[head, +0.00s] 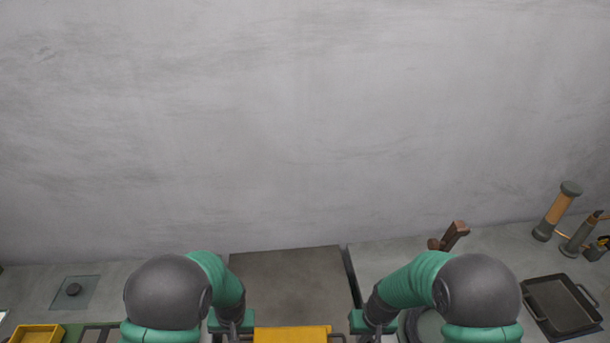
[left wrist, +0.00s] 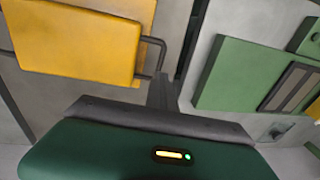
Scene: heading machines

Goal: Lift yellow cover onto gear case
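The yellow cover (head: 292,334) is at the bottom centre of the head view, cut off by the frame edge. In the left wrist view the cover (left wrist: 75,40) shows at the left, with a dark bar handle (left wrist: 160,48) on its near side. My left gripper (head: 232,329) is left of the cover; in the left wrist view its dark fingers (left wrist: 163,92) are close to the handle, and contact is unclear. My right gripper (head: 370,329) is right of the cover, its fingertips hidden or cut off. A green block (left wrist: 245,75), possibly the gear case, is at the right of the left wrist view.
A dark grey slab (head: 290,278) lies behind the cover. A yellow tray (head: 36,334) is at the far left and a black tray (head: 560,305) at the right. A brown wooden piece (head: 452,236) and orange-grey cylinders (head: 557,211) stand at the back right, before a grey wall.

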